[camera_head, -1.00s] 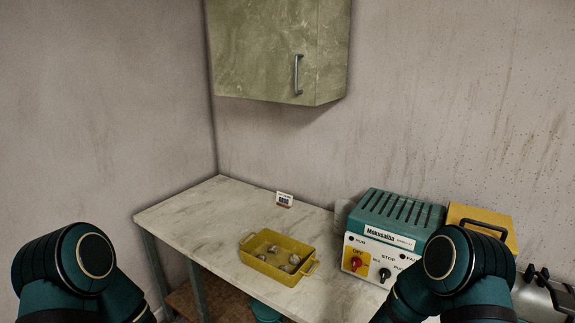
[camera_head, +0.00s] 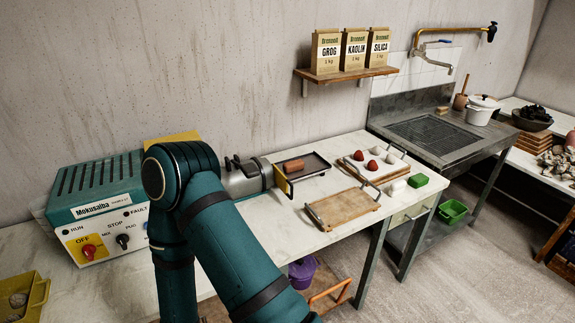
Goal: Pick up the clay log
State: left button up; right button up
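A reddish-brown clay log (camera_head: 293,165) lies on a dark flat tray (camera_head: 316,163) on the pale worktop, just right of the metal nozzle of the teal machine. Nothing holds it. One of my arms stands in front of the machine at the left centre and covers part of it. Neither of my grippers shows in this view, so their state is hidden.
The teal Mokusaiba machine (camera_head: 95,185) stands left of the tray. A wooden board with handles (camera_head: 343,208) lies in front of it.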

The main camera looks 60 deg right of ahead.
aim_at(292, 167)
jog(key=z, duration=2.05)
jog(key=i+l+u, duration=0.1)
jog(key=l, duration=0.3)
jog(key=i+l+u, duration=0.1)
jog(key=i+l, duration=0.15)
jog(key=l, duration=0.15)
jog(key=i+l+u, duration=0.1)
jog(key=l, duration=0.3)
jog(key=i+l+u, duration=0.1)
jog(key=l, duration=0.3)
jog(key=i+l+u, duration=0.1)
jog(key=i+l, duration=0.15)
jog(key=l, duration=0.2)
jog(key=i+l+u, duration=0.1)
jog(key=l, duration=0.35)
jog(key=i+l+u, duration=0.1)
jog(key=l, duration=0.3)
